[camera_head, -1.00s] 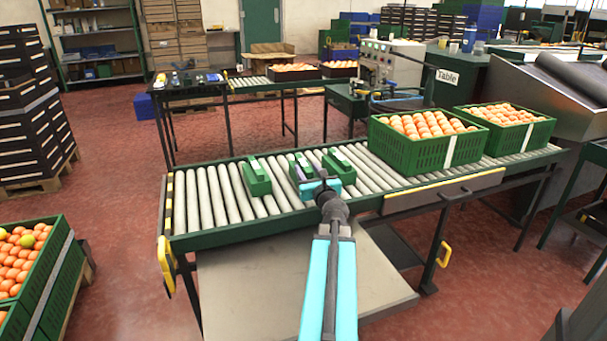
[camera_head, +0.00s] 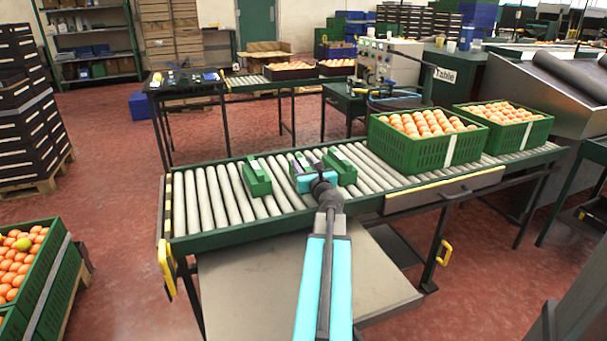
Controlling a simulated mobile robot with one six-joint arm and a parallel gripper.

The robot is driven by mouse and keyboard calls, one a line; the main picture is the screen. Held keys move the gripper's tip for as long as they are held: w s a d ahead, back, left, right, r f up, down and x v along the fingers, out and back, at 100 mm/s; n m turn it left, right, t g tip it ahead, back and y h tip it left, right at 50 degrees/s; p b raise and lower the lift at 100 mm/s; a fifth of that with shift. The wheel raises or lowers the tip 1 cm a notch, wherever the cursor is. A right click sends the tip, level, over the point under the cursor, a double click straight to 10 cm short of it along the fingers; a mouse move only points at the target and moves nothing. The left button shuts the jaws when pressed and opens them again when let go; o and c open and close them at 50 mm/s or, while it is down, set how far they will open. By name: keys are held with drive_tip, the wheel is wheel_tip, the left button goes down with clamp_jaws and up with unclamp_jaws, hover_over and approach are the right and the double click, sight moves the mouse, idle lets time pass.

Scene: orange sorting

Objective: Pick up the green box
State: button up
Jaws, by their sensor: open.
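Three small green boxes sit on the roller conveyor (camera_head: 205,200): a left box (camera_head: 257,179), a right box (camera_head: 341,167), and a middle one. My gripper (camera_head: 307,161) reaches over the conveyor from the front, and its jaws are open. It is at the middle box, and its blue body and fingers cover most of that box. I cannot tell whether the fingers are around the box or just above it. The left and right boxes stand apart from the gripper, with the right one close beside it.
Two green crates of oranges, a nearer one (camera_head: 418,150) and a farther one (camera_head: 510,132), stand on the conveyor's right part. A crate of oranges (camera_head: 50,278) is at the lower left. Rollers left of the boxes are bare. A second conveyor table stands behind.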

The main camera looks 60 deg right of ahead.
clamp_jaws()
drive_tip(key=shift+r, duration=0.1)
idle(0.4)
drive_tip(key=shift+r+p, duration=0.55)
drive_tip(key=shift+r, duration=0.25)
drive_tip(key=shift+r+p, duration=0.5)
drive_tip(key=shift+r, duration=0.45)
drive_tip(key=s+a+r+p, duration=0.1)
drive_tip(key=s+a+p, duration=0.2)
drive_tip(key=s, duration=0.7)
drive_tip(key=shift+a+p, duration=0.3)
drive_tip(key=shift+p, duration=0.25)
